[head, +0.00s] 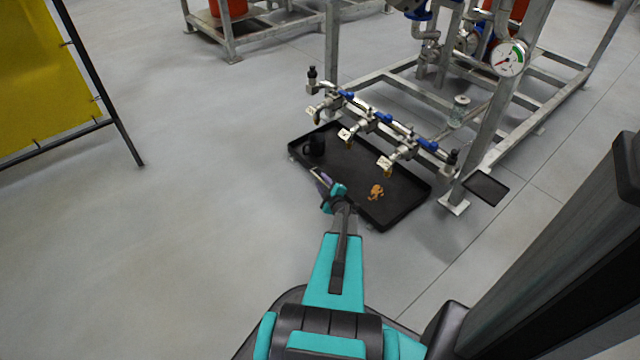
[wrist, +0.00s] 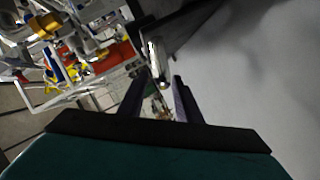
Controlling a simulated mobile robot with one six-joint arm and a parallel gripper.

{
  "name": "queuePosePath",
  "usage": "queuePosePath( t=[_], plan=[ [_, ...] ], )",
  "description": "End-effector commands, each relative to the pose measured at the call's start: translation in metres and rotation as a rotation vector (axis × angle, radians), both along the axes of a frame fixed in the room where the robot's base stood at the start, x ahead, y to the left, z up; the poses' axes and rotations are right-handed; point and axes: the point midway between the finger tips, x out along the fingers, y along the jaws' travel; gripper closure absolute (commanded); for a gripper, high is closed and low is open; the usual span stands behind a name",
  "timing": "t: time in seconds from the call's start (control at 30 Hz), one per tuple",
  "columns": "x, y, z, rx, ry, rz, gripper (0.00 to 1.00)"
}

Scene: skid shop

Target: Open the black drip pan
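The black drip pan (head: 405,213) is a shallow rectangular tray on the floor below a row of taps, in the head view. A dark cup-like object (head: 314,146) stands in its far-left corner, and a brown patch (head: 376,192) lies on its bottom. My gripper (head: 317,178) is at the pan's near-left edge; I cannot tell whether it touches. In the wrist view my gripper (wrist: 158,88) has its two fingers apart. A thin pale rod-like thing (wrist: 155,58) shows between or beyond them. No lid shows on the pan.
Three taps with tags hang over the pan from a pipe with blue handles (head: 383,119). A metal skid frame (head: 487,125) with a gauge (head: 508,58) stands behind. A small black tray (head: 485,187) is at the right. A yellow screen (head: 40,75) stands left; the floor between is clear.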

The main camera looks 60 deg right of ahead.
Motion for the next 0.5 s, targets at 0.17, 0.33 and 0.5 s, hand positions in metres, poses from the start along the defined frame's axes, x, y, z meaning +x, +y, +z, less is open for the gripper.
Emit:
queuePosePath(
  t=[0.17,0.33,0.5],
  plan=[
    [0.013,-0.009,-0.005,0.0,-0.001,0.002,0.69],
    [0.016,-0.012,-0.004,0.001,-0.001,0.001,0.69],
    [0.016,-0.012,-0.004,0.001,-0.001,0.0,0.69]
  ],
)
